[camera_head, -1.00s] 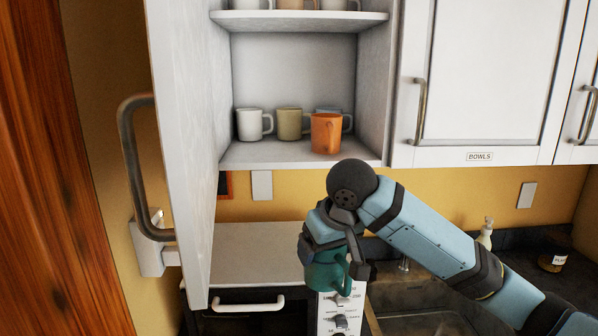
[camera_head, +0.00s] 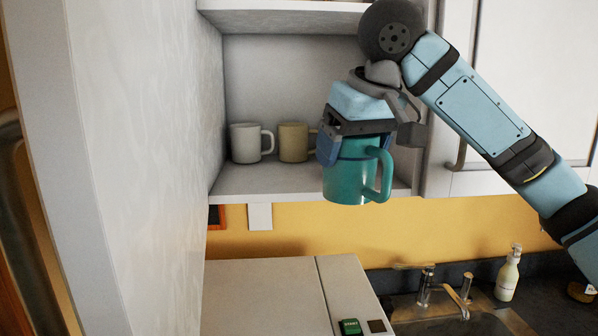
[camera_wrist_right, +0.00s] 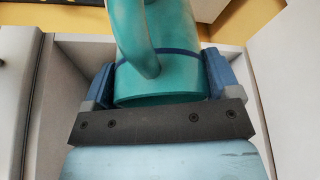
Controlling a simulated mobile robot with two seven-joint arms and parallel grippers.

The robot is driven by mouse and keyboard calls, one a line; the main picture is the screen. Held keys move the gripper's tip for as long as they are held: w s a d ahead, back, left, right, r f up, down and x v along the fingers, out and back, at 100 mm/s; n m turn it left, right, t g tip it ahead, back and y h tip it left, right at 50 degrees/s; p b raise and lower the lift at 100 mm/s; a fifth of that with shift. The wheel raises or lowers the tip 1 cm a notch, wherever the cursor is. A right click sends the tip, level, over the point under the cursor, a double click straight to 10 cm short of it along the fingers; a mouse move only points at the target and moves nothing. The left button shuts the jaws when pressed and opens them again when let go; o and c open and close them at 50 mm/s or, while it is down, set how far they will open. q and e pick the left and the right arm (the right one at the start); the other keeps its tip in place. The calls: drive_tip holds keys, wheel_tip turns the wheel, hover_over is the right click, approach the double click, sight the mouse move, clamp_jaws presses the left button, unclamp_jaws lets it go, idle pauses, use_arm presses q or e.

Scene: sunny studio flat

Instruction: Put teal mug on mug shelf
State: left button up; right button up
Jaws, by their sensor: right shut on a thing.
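The teal mug (camera_head: 347,181) is held upright by my right gripper (camera_head: 352,148) in front of the open cabinet's lower shelf (camera_head: 290,181). The mug's handle points right in the head view. In the right wrist view the mug (camera_wrist_right: 165,85) sits between the two blue finger pads of my right gripper (camera_wrist_right: 160,90). On the lower shelf stand a white mug (camera_head: 245,143) and a tan mug (camera_head: 293,142). The shelf's right part is hidden behind the teal mug and gripper. My left gripper is not in view.
The open cabinet door (camera_head: 135,160) stands at the left. A closed cabinet door (camera_head: 525,85) is at the right. Below are a white appliance top (camera_head: 265,295), a faucet (camera_head: 460,296) and a soap bottle (camera_head: 508,275). The upper shelf (camera_head: 290,19) is above.

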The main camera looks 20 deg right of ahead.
drive_tip(key=shift+w+a+r, duration=0.1)
drive_tip(key=shift+w+r, duration=0.1)
drive_tip(key=shift+w, duration=0.1)
drive_tip(key=w+a+f+p, duration=0.1)
drive_tip(key=w+p, duration=0.1)
drive_tip(key=w, duration=0.3)
drive_tip(key=w+a+f+p, duration=0.1)
drive_tip(key=w, duration=0.5)
drive_tip(key=w+a+p, duration=0.1)
drive_tip(key=w+p, duration=0.1)
drive_tip(key=w, duration=0.3)
drive_tip(key=shift+w+a+f+p, duration=0.1)
drive_tip(key=shift+w+f+p, duration=0.1)
drive_tip(key=shift+f+p, duration=0.2)
drive_tip(key=shift+f, duration=0.3)
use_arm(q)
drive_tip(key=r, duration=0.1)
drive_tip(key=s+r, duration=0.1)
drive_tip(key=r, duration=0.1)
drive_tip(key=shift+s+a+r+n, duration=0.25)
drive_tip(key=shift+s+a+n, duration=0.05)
use_arm(e)
drive_tip(key=shift+f, duration=0.2)
drive_tip(key=o, duration=1)
drive_tip(key=shift+a, duration=0.1)
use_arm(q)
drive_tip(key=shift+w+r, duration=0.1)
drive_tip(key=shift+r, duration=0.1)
